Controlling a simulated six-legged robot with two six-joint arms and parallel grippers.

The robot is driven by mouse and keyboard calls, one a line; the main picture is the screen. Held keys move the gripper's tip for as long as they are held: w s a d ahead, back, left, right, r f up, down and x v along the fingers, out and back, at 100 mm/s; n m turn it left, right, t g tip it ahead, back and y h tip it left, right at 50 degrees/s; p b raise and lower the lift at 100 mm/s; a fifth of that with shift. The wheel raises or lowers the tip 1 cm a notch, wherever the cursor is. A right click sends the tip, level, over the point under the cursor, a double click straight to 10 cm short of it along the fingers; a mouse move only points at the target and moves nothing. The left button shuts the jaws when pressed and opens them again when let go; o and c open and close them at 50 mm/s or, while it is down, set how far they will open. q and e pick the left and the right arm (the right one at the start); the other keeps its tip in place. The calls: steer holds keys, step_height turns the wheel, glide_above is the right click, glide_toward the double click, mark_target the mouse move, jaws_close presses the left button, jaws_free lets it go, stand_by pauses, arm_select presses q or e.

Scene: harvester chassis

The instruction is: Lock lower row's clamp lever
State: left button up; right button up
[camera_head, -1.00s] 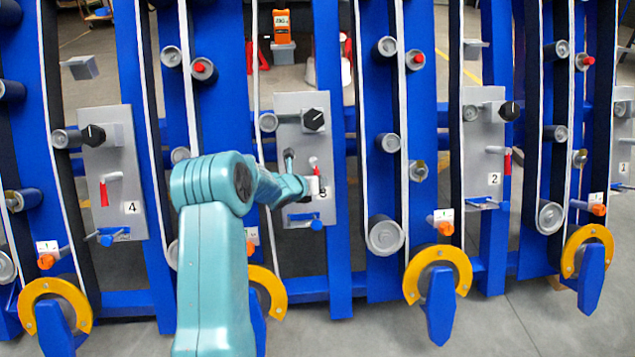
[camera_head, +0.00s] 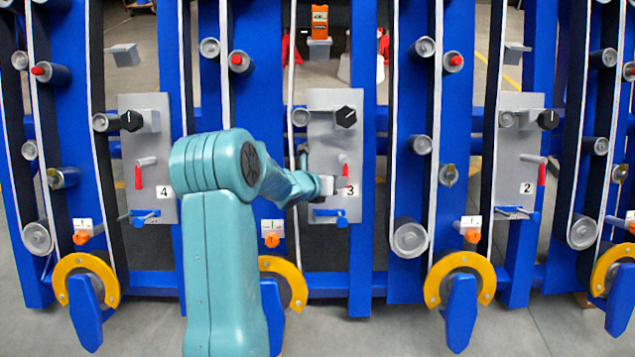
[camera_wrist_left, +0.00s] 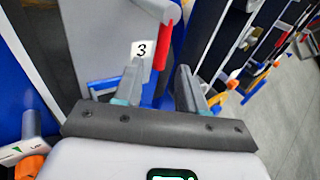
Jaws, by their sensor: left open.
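The row unit marked 3 has a grey panel (camera_head: 322,135). A red-handled lever (camera_head: 346,170) hangs downward on it, and a blue handle (camera_head: 328,214) sits lower, at the panel's bottom edge. My left gripper (camera_head: 334,184) is in front of panel 3, beside the red handle and above the blue one, and partly covers the panel. In the left wrist view its jaws (camera_wrist_left: 158,72) are open and empty. The red handle (camera_wrist_left: 165,44) shows beyond them, and part of the blue handle (camera_wrist_left: 150,92) shows behind the fingers. I cannot tell whether the fingers touch anything. My right gripper is not in view.
Similar panels marked 4 (camera_head: 150,150) and 2 (camera_head: 517,160) stand on either side, with their own red and blue handles. Orange knobs (camera_head: 272,240) and yellow curved guards (camera_head: 460,280) sit below. Rollers project from the blue frames. Grey floor lies in front.

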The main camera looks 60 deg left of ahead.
arm_select(q)
steer(key=p+v, duration=0.1)
steer(key=v, duration=0.8)
steer(key=shift+s, duration=0.2)
steer(key=shift+r, duration=0.1)
